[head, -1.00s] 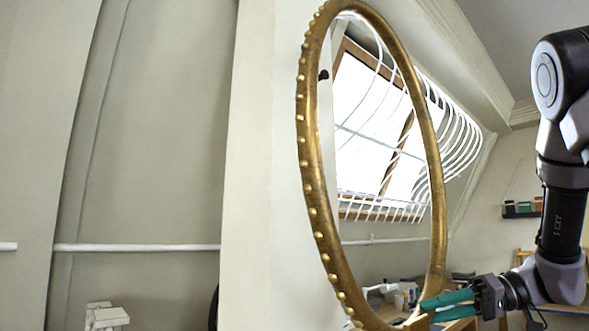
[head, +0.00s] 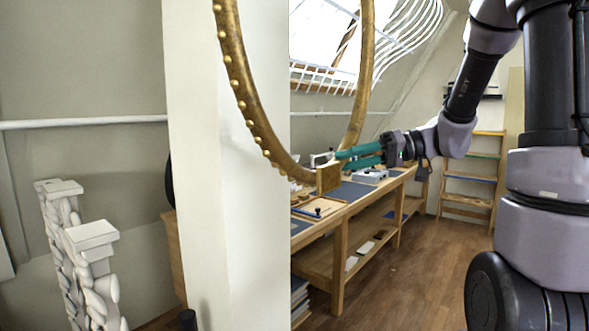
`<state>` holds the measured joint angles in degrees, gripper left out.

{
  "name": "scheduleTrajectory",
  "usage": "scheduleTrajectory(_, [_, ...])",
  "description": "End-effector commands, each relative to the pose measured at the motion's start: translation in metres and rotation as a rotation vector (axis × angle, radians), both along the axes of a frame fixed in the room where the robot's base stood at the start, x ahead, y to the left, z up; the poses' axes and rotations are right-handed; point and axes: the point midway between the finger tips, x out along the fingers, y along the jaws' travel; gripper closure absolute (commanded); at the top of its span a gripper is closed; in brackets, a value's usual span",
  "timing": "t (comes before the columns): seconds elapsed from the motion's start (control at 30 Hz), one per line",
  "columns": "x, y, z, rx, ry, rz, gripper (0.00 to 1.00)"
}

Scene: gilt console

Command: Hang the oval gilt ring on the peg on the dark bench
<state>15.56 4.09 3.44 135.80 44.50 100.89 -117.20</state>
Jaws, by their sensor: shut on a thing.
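The oval gilt ring (head: 245,100) stands upright in the head view, with a beaded outer edge. Its top is cut off by the frame. A square gilt block (head: 328,178) sits at its bottom end. My gripper (head: 343,161) reaches in from the right with teal fingers. It is shut on the ring at its bottom, by the block, and holds the ring up in the air. I cannot make out the peg or a dark bench in this view.
A pale wall edge (head: 215,250) stands behind the ring. A wooden workbench (head: 340,240) with trays and small items is at the middle. White carved supports (head: 90,235) stand at lower left. A shelf ladder (head: 470,180) is at the back. Wooden floor (head: 420,265) is open at right.

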Motion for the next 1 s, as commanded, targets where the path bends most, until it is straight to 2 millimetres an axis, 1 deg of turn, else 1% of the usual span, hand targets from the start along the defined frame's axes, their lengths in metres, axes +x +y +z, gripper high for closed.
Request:
scheduleTrajectory(0.03, [0.008,0.011,0.001,0.004,0.0,0.003,1.0])
scheduleTrajectory(0.3, [0.051,0.061,0.001,0.004,0.0,0.003,1.0])
scheduleTrajectory(0.53, [0.08,0.096,0.001,0.005,0.001,0.002,1.0])
scheduleTrajectory(0.73, [0.098,0.116,0.001,0.004,0.001,0.0,1.0])
scheduleTrajectory(0.9, [0.098,0.115,-0.019,0.004,0.005,-0.001,1.0])
scheduleTrajectory(1.0, [0.098,0.115,-0.027,0.005,0.003,-0.002,1.0])
